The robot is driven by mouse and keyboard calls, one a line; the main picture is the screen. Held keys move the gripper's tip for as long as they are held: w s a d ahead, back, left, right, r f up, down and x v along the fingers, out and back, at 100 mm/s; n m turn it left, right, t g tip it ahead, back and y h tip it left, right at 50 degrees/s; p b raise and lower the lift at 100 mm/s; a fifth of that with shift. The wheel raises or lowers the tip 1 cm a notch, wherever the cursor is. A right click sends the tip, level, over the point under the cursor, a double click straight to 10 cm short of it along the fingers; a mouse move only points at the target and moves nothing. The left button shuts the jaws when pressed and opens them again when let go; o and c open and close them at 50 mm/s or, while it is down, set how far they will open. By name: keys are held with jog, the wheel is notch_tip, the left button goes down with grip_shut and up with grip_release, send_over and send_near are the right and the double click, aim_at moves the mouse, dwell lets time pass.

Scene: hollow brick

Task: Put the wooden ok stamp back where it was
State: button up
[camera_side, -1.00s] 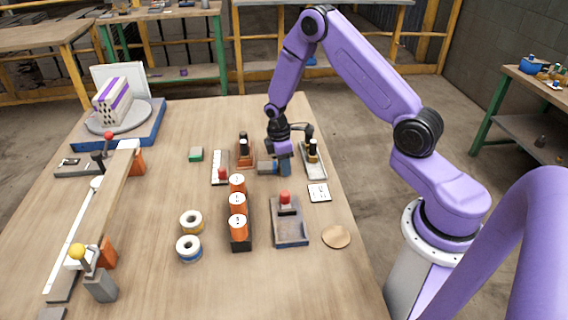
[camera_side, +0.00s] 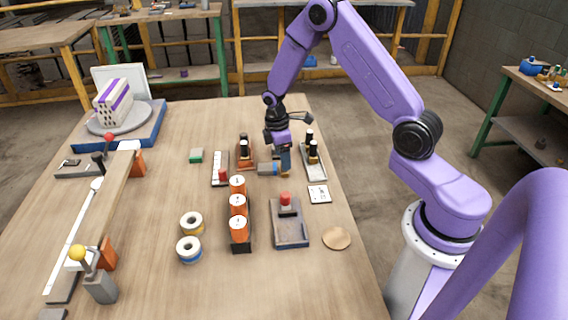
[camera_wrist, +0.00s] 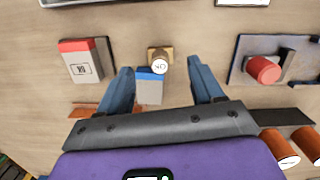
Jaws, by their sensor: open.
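The wooden ok stamp (camera_wrist: 160,64) shows in the wrist view with its round white end, marked with letters, facing the camera. It appears upright on the table, next to a grey block with a blue end (camera_wrist: 149,88). In the wrist view my gripper (camera_wrist: 160,67) is open, with one blue finger on each side of the stamp and a clear gap on both sides. In the side view my gripper (camera_side: 284,168) points down over the same spot, right of the grey and blue block (camera_side: 266,168); the fingers largely hide the stamp there.
A red-topped box (camera_wrist: 80,62) stands left of the stamp in the wrist view. A grey tray with a red-knobbed piece (camera_wrist: 265,70) lies right. The side view shows a bottle tray (camera_side: 314,165), white card (camera_side: 319,194) and orange cylinders (camera_side: 238,206) nearby.

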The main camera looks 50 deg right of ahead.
notch_tip(320, 180, up, 8)
jog(key=s+a+r, duration=0.8)
jog(key=s+a, duration=0.3)
jog(key=a, duration=0.2)
jog(key=s+a+r+n+t+y, duration=0.1)
jog(key=s+r+n, duration=0.1)
jog(key=s, duration=1.8)
jog(key=shift+a+r+y, duration=0.2)
jog(key=shift+r+y, duration=0.1)
jog(key=shift+r, duration=0.3)
